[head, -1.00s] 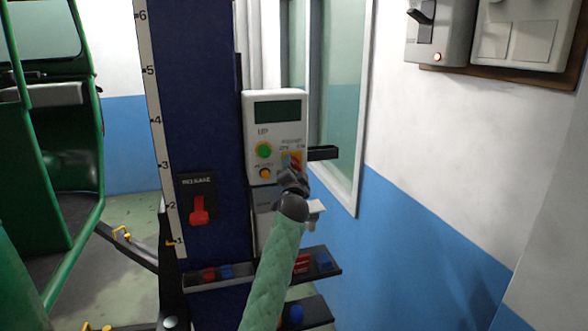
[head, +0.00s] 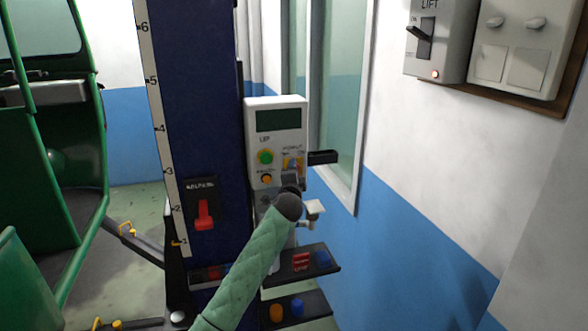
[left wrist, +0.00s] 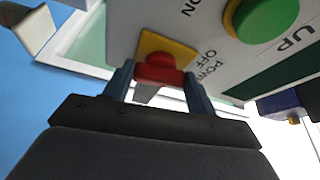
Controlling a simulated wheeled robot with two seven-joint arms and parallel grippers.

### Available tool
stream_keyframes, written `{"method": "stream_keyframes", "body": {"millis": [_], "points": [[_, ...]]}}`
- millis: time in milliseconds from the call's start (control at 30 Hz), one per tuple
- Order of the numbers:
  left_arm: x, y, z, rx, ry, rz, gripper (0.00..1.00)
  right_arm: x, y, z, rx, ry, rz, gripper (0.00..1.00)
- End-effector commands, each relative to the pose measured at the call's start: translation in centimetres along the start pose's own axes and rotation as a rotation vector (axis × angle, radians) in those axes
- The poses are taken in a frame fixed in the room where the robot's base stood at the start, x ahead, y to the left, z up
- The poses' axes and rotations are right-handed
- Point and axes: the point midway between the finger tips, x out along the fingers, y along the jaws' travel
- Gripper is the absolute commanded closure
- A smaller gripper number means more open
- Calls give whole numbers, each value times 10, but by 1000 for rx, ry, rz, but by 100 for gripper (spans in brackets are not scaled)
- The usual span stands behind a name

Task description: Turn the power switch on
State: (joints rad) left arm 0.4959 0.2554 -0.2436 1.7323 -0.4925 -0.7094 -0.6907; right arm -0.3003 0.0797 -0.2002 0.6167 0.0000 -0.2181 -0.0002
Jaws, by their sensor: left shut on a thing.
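The power switch is a red knob (left wrist: 160,70) on a yellow plate (left wrist: 167,46), set in the white control panel (head: 276,120). OFF and ON are lettered on either side of it. My left gripper (left wrist: 155,75) has its two fingers on opposite sides of the red knob and is shut on it. In the head view the left gripper (head: 292,175) is at the panel's lower right and hides most of the switch. Which label the knob points at is not clear. My right gripper is not in view.
A green button (head: 265,157) and a small orange button (head: 267,179) sit left of the switch. A black bar (head: 322,157) juts out at the panel's right. A red release lever (head: 205,214) is on the blue column (head: 195,100). Small shelves (head: 310,262) hold coloured items below.

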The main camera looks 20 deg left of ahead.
Motion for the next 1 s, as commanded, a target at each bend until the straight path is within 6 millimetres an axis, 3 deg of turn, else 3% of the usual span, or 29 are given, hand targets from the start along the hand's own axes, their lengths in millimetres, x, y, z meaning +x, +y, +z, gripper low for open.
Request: {"method": "stream_keyframes", "body": {"millis": [400,1000], "points": [[0,-4,0,248,1,103,66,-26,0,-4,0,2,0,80],[0,-4,-3,701,2,292,66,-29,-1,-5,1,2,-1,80]]}}
